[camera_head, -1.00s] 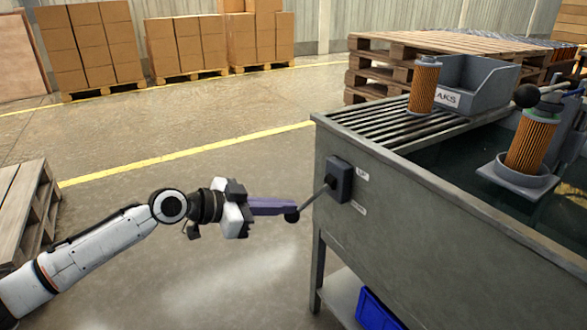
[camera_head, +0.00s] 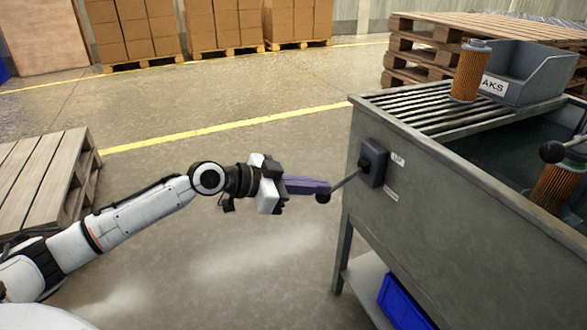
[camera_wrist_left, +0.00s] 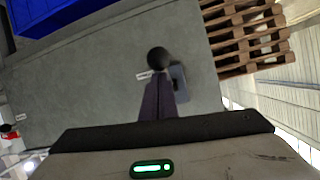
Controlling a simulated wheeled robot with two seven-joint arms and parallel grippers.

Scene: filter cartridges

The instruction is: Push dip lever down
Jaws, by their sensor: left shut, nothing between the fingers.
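The dip lever (camera_head: 343,182) is a thin rod with a dark ball knob (camera_head: 323,195), coming out of a dark box (camera_head: 373,162) on the end of the grey metal tank (camera_head: 440,215). The rod slopes down to the left, so the knob is lower than the box. My left gripper (camera_head: 326,188) is shut and empty, its purple fingers at the knob. In the left wrist view the knob (camera_wrist_left: 158,59) is just beyond the fingertips (camera_wrist_left: 157,80); I cannot tell if they touch. My right gripper is not in view.
An orange filter cartridge (camera_head: 469,72) and a grey bin (camera_head: 530,73) stand on the tank's slatted top. Another cartridge (camera_head: 553,187) is at the right edge. A blue crate (camera_head: 405,303) sits under the tank. A wooden pallet (camera_head: 40,175) lies left; the floor between is clear.

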